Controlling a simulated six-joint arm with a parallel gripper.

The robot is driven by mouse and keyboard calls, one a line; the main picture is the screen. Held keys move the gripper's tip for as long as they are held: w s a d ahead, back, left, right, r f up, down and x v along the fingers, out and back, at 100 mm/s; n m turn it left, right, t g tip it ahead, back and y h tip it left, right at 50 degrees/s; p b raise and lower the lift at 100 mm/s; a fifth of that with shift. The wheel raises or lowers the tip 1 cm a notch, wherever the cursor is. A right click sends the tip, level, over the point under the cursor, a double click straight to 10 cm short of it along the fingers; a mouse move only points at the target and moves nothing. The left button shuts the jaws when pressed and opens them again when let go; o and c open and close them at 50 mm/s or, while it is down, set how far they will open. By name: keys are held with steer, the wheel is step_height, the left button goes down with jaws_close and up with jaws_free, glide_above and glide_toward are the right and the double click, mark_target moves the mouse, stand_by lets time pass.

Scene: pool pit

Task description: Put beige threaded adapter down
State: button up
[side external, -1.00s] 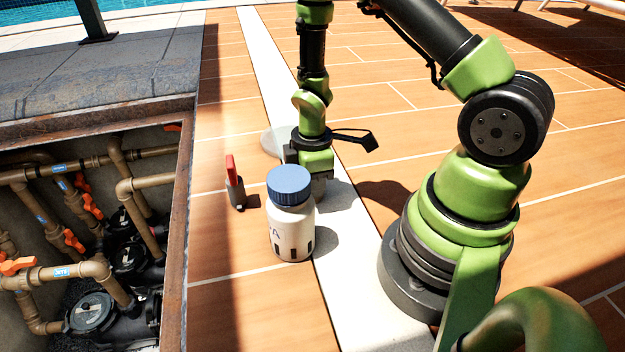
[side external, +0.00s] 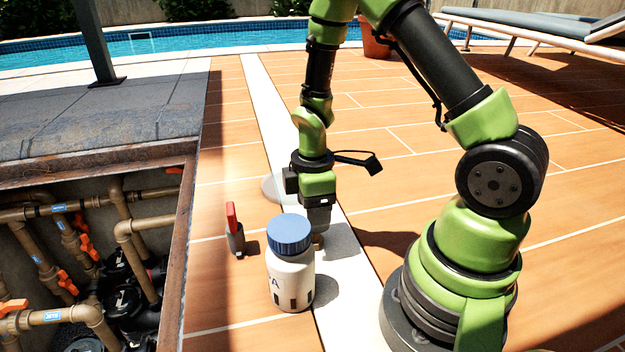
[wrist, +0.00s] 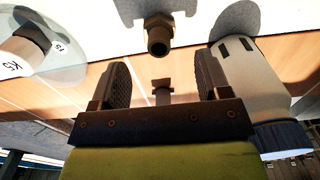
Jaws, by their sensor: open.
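The beige threaded adapter (wrist: 158,36) stands just beyond my fingertips in the wrist view, on the white strip, with its hex collar and round open end showing. In the side view, a small part of the adapter (side external: 318,241) shows under my gripper (side external: 318,226), partly behind the bottle's blue cap. In the wrist view my gripper (wrist: 164,78) is open, with its two dark ridged fingers apart. The adapter is clear of both fingers and appears to rest on the floor.
A white bottle with a blue cap (side external: 290,262) stands close in front of my gripper. A red-handled item (side external: 235,232) stands to the left. A translucent round dish (side external: 272,188) lies behind. The open pipe pit (side external: 100,250) lies left; tiles at right are clear.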

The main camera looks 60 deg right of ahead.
steer(key=s+a+r+m+t, duration=0.1)
steer(key=a+r+m+t, duration=0.15)
steer(key=r, duration=0.65)
steer(key=s+a+r+m+t, duration=0.1)
steer(key=r+m, duration=0.2)
steer(key=r, duration=0.5)
steer(key=s+a+r+m+t+y, duration=0.2)
steer(key=s+a+r+m+t, duration=0.1)
steer(key=s+r+m, duration=0.4)
steer(key=shift+s+a+r+m+t, duration=0.2)
steer(key=shift+s+a+m+t, duration=0.15)
steer(key=shift+s+a, duration=0.35)
